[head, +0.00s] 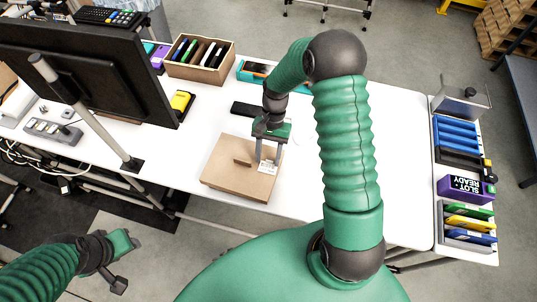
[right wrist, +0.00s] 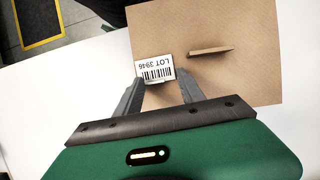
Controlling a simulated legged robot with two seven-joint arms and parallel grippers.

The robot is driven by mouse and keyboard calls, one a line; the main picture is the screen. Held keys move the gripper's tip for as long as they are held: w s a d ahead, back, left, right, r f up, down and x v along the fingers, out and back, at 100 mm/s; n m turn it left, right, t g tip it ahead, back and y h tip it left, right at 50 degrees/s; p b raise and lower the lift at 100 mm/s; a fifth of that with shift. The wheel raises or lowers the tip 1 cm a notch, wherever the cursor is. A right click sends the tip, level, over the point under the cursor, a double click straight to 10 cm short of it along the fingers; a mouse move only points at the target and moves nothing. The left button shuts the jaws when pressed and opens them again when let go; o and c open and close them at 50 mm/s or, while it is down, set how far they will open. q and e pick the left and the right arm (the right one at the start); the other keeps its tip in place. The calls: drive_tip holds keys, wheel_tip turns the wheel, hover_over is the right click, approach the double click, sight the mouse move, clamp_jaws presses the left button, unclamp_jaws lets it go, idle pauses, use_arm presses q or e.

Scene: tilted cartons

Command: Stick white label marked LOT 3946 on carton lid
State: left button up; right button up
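The brown carton (head: 222,178) lies near the table's front edge; its lid fills much of the right wrist view (right wrist: 245,80). The white label (right wrist: 155,68), marked LOT 3946 with a barcode, reads upside down there. It appears at the lid and also shows in the head view (head: 267,168). My right gripper (head: 268,161) is over the carton. Its two fingers (right wrist: 161,80) stand apart at the label's near side; whether they touch it is unclear. My left gripper (head: 120,264) is low at the left, off the table, its finger state unclear.
A brown strip (right wrist: 211,51) stands up from the lid beside the label. A monitor (head: 90,70) is at the left and an open box (head: 199,68) behind. Purple SLOT READY box (head: 465,188) and trays are at the right. White table (head: 405,150) is clear right of my arm.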

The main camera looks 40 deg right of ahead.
drive_tip(key=shift+s+d+f, duration=0.1)
drive_tip(key=shift+d, duration=0.8)
use_arm(q)
drive_tip(key=r+p, duration=0.2)
drive_tip(key=d+r+p, duration=0.1)
drive_tip(key=r+p, duration=0.1)
drive_tip(key=shift+d+r, duration=0.15)
drive_tip(key=shift+r, duration=0.1)
use_arm(e)
drive_tip(key=s+a+v, duration=0.1)
drive_tip(key=v, duration=2.1)
drive_tip(key=shift+a+r, duration=0.3)
drive_tip(key=shift+r, duration=0.2)
drive_tip(key=shift+s, duration=0.1)
